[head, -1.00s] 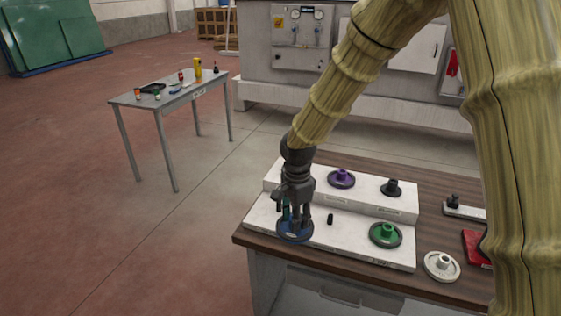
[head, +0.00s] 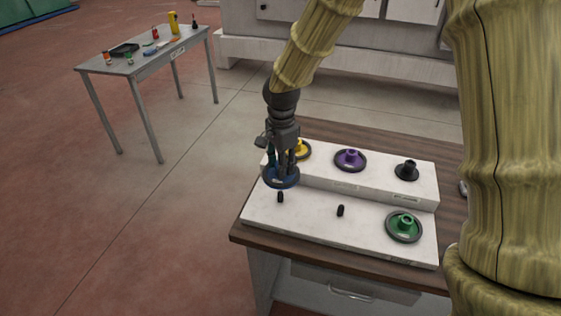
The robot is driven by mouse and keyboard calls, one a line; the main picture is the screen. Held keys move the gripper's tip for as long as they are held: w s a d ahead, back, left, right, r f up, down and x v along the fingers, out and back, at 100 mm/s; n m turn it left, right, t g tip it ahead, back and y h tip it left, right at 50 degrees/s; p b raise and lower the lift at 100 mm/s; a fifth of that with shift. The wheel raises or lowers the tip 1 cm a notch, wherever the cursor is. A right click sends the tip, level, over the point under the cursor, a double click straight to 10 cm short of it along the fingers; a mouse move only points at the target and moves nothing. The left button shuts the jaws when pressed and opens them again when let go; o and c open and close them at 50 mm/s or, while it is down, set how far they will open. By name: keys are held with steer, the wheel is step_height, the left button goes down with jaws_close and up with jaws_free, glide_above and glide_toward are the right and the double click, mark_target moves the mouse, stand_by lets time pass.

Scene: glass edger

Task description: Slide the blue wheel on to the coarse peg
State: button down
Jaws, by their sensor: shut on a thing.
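The blue wheel (head: 281,182) is a dark blue disc held flat beneath my gripper (head: 283,172), whose fingers are shut on its hub. The wheel hangs above the left end of the white two-step rack (head: 310,225), clear of the lower step. A bare black peg (head: 280,197) stands on the lower step just below and in front of it. A second bare peg (head: 340,210) stands mid-step. I cannot read which peg is the coarse one. Part of a yellow wheel (head: 303,149) shows behind my gripper on the upper step.
A green wheel (head: 404,226) sits at the right of the lower step. A purple wheel (head: 350,159) and a black wheel (head: 407,170) are on the upper step. The brown bench top (head: 330,256) has a narrow free front strip. A grey side table (head: 140,62) stands apart at left.

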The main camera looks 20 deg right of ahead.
mark_target(280, 192)
step_height(280, 192, down, 3)
steer(key=shift+w+r+n+b, duration=0.15)
steer(key=shift+n+b, duration=0.15)
steer(key=shift+b, duration=0.05)
steer(key=shift+w+f+b, duration=0.2)
steer(key=shift+f+b, duration=0.2)
steer(key=shift+f, duration=0.7)
steer(key=shift+f+b, duration=0.35)
steer(key=shift+f, duration=0.5)
steer(key=shift+s+a+p, duration=0.1)
steer(key=shift+p, duration=0.6)
stand_by(0.4)
steer(key=shift+f+b, duration=1.05)
steer(key=shift+f, duration=1.3)
stand_by(0.6)
steer(key=c, duration=0.9)
jaws_free()
